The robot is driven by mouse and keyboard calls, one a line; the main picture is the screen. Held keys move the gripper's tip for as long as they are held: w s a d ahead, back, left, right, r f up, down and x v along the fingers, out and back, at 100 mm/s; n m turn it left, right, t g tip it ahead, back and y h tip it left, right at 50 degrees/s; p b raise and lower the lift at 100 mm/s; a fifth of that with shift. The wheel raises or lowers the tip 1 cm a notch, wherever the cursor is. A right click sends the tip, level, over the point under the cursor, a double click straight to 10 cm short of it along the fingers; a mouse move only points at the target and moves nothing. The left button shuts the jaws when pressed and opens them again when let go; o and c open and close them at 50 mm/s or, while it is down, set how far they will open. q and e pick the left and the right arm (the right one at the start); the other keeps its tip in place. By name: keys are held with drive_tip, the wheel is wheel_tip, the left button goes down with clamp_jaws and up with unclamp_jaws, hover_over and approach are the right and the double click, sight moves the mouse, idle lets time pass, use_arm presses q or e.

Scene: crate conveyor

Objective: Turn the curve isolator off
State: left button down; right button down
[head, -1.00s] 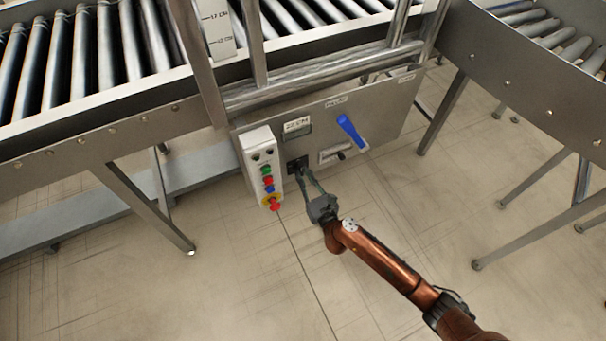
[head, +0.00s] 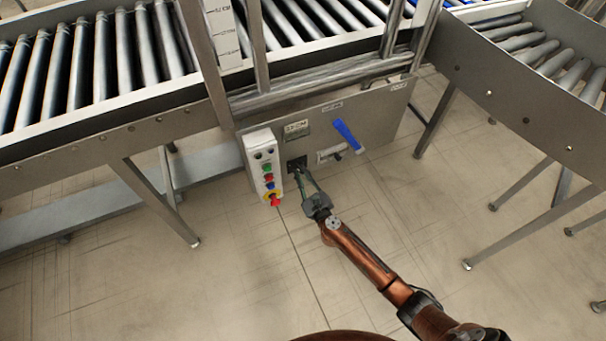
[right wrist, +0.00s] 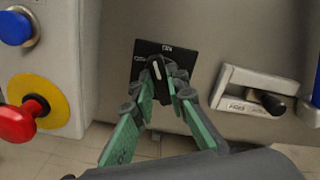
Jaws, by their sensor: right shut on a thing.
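The isolator is a black square plate (right wrist: 146,50) with a rotary knob (right wrist: 156,69), low on the grey panel. It also shows in the head view (head: 297,161), small and partly covered by my fingers. The knob carries a pale line that stands nearly upright, leaning a little left at its top. Small white labels sit above and to the left of the knob; I cannot read them surely. My right gripper (right wrist: 161,82) has its green fingers closed around the knob, and it shows in the head view (head: 301,168). My left gripper is out of view.
Left of the isolator is a button box (head: 262,165) with a red emergency knob (right wrist: 18,122) on a yellow ring. To the right are a slotted lever with a black knob (right wrist: 270,103) and a blue handle (head: 347,135). Roller conveyors (head: 100,75) stand above; the floor is clear.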

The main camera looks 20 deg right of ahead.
drive_tip(key=n+p, duration=0.1)
drive_tip(key=n, duration=0.2)
drive_tip(key=n+p, duration=0.1)
drive_tip(key=n, duration=0.2)
drive_tip(key=shift+a+f+n+p, duration=0.2)
drive_tip(key=shift+n+p, duration=0.1)
drive_tip(key=shift+n, duration=0.1)
drive_tip(key=n, duration=0.3)
drive_tip(key=shift+f+p, duration=0.1)
drive_tip(key=shift+p, duration=0.25)
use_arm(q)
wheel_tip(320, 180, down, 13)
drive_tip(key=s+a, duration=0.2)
use_arm(e)
drive_tip(key=shift+f+n, duration=0.1)
drive_tip(key=shift+n, duration=1.2)
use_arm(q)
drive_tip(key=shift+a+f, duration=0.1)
use_arm(e)
drive_tip(key=shift+s, duration=0.1)
drive_tip(key=c, duration=1.9)
unclamp_jaws()
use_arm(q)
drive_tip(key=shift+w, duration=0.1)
use_arm(e)
drive_tip(key=shift+s, duration=0.1)
drive_tip(key=s, duration=1.1)
drive_tip(key=shift+s+d, duration=0.2)
drive_tip(key=shift+s, duration=0.15)
